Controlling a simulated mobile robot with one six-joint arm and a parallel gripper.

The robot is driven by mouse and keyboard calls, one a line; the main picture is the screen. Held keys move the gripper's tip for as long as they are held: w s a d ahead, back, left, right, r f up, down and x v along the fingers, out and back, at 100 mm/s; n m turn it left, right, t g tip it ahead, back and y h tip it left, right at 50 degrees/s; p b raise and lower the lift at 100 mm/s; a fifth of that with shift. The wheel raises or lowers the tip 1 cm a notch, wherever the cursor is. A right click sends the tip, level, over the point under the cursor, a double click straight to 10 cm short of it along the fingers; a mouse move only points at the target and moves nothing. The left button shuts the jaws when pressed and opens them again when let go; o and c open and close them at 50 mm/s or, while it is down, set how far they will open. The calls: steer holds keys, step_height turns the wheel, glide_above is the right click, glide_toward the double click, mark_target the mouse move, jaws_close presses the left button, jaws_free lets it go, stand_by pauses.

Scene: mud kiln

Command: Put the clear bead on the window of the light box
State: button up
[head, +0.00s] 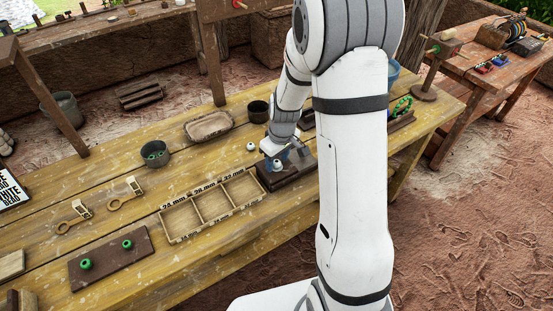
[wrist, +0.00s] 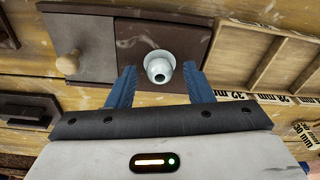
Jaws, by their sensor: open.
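A pale, greyish-white bead (wrist: 158,68) with a dark hole lies between my fingertips in the wrist view. It is over the brown top of the light box (wrist: 140,32), and a pale ring shows around it; I cannot tell whether that is the lit window. In the head view the bead (head: 277,165) shows small at the dark light box (head: 292,172). My gripper (wrist: 155,80) is open, with one blue finger on each side of the bead and small gaps visible. My arm partly hides the box in the head view.
Another pale bead (head: 250,147) lies on the table by the box. A three-part sorting tray (head: 213,208) with mm labels adjoins the box on the left. A round wooden knob (wrist: 68,62) stands at the box's other side. Dark cups and a shallow wooden dish (head: 208,126) stand behind.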

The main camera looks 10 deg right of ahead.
step_height(320, 180, up, 11)
steer(key=s, duration=0.1)
steer(key=s+r+m, duration=0.3)
steer(key=s+r, duration=0.1)
steer(key=s, duration=0.6)
steer(key=s+r+m+t, duration=0.1)
steer(key=s+r+m, duration=0.2)
steer(key=s, duration=0.7)
steer(key=shift+r+t+h, duration=0.3)
steer(key=shift+r+h, duration=0.1)
steer(key=shift+r, duration=0.1)
steer(key=shift+a, duration=0.1)
